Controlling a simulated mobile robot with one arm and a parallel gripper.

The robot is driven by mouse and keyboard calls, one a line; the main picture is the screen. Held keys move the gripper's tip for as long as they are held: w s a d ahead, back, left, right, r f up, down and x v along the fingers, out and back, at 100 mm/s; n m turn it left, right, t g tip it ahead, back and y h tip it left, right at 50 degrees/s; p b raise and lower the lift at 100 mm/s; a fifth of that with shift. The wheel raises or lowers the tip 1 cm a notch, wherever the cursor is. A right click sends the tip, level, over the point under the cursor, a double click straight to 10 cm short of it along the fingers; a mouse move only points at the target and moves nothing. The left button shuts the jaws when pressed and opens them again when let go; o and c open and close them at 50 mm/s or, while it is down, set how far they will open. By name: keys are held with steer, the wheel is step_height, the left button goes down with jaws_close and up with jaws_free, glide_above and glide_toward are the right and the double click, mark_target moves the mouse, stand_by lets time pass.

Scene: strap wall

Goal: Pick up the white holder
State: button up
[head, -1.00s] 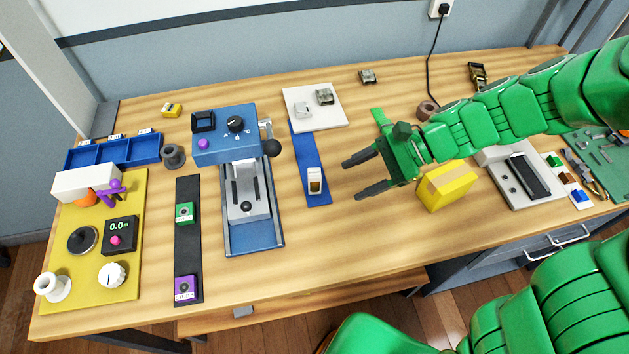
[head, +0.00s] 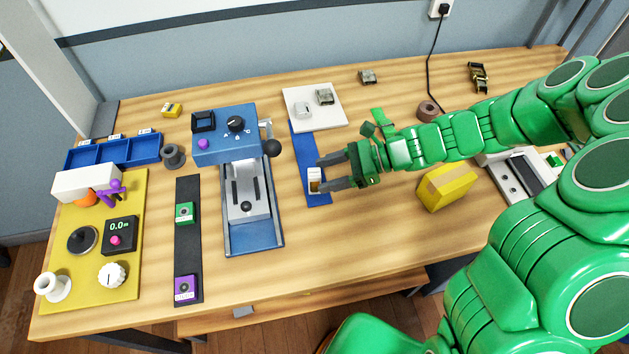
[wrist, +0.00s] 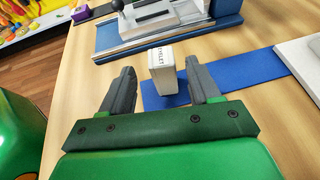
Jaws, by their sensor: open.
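The white holder (head: 314,178) is a small white block with an amber-brown window, standing on the blue strip on the table. In the wrist view the white holder (wrist: 162,68) shows lettering on its top and lies between and just beyond the two fingertips. My gripper (head: 321,175) is open, reaching in from the right with its dark fingers at the holder's right side. In the wrist view my gripper (wrist: 160,80) has a finger on either side of the holder's line, nearer the right one. Whether a finger touches it I cannot tell.
The blue and grey press (head: 246,200) stands left of the blue strip (head: 304,150). A white plate (head: 328,118) with small parts lies behind. A yellow box (head: 446,188) sits right, below my arm. Bare wood lies in front of the strip.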

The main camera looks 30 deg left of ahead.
steer(key=shift+w+x, duration=0.2)
steer(key=shift+x, duration=2.6)
steer(key=shift+a+f, duration=0.1)
steer(key=shift+f, duration=0.05)
steer(key=c, duration=1.1)
steer(key=shift+r, duration=5)
